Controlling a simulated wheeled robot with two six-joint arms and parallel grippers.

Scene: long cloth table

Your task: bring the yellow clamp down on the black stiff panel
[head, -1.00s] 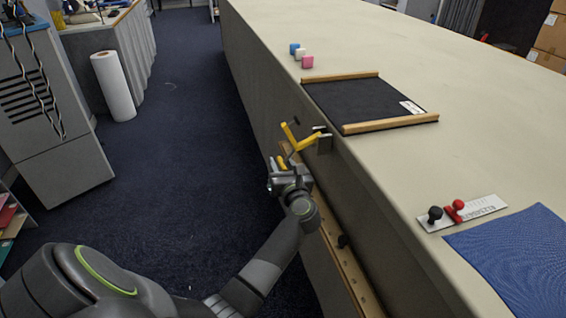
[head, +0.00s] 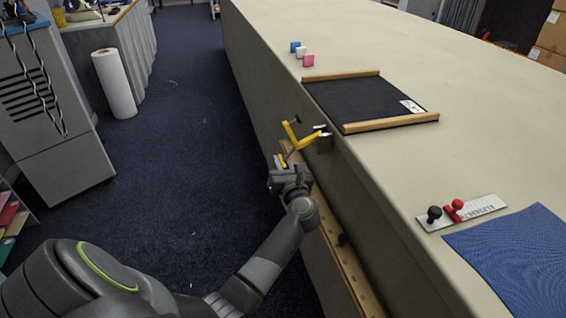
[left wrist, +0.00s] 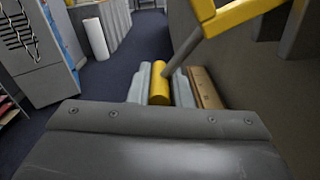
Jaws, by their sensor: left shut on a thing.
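The yellow clamp (head: 305,141) is off the left side of the table, near the table's edge by the panel. My left gripper (head: 283,163) is shut on its lower yellow end. In the left wrist view the clamp's yellow grip (left wrist: 159,84) sits between the two pale fingers, with a grey rod and a yellow bar (left wrist: 232,16) above it. The black stiff panel (head: 360,103) lies flat on the table between two wooden strips, with a white label at its right corner. Whether the clamp touches the table edge is unclear. My right gripper is not in view.
The table (head: 470,130) has broad free room right of the panel. Nearer are a white strip with red and black knobs (head: 490,206) and a blue cloth (head: 525,260). A wooden rail (head: 350,270) runs along the table's side.

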